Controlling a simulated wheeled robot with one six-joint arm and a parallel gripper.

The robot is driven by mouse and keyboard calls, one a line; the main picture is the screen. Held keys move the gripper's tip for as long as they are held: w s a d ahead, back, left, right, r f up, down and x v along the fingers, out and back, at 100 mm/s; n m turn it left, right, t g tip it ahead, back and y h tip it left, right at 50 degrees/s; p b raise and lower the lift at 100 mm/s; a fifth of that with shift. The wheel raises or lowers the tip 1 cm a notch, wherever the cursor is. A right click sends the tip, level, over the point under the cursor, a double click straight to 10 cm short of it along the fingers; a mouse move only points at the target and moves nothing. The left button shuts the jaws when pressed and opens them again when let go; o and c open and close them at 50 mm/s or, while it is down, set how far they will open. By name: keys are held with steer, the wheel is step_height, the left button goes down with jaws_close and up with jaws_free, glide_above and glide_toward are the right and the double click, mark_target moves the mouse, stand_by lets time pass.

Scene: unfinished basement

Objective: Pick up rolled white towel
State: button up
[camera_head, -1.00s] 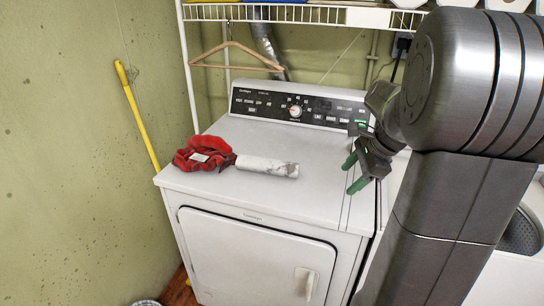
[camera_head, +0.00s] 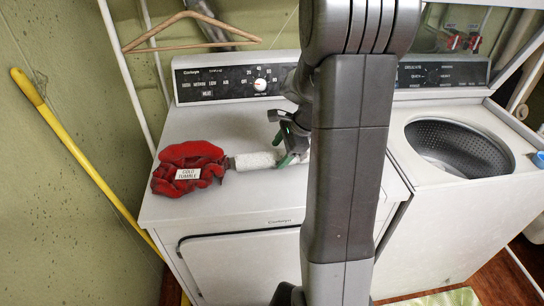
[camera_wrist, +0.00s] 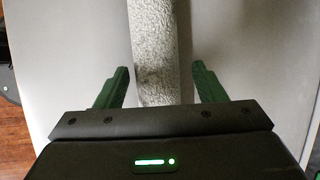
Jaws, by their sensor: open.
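The rolled white towel (camera_head: 255,161) lies on top of the dryer (camera_head: 240,205), its left end against a red cloth (camera_head: 188,168). My gripper (camera_head: 284,160) is over the towel's right end, and my arm hides part of that area. In the wrist view the towel (camera_wrist: 153,45) runs lengthwise between the two green fingers of my gripper (camera_wrist: 160,88). The fingers are open, one on each side, with a visible gap to the towel on both sides.
The red cloth bears a white label reading "COLD TUMBLE". An open washer (camera_head: 457,148) stands to the right of the dryer. A wooden hanger (camera_head: 190,32) hangs above, and a yellow pole (camera_head: 85,165) leans at the left. The dryer top in front of the towel is clear.

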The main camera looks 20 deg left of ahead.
steer(key=shift+a+f, duration=0.25)
steer(key=shift+f, duration=0.4)
steer(key=c, duration=0.8)
steer(key=shift+r, duration=0.15)
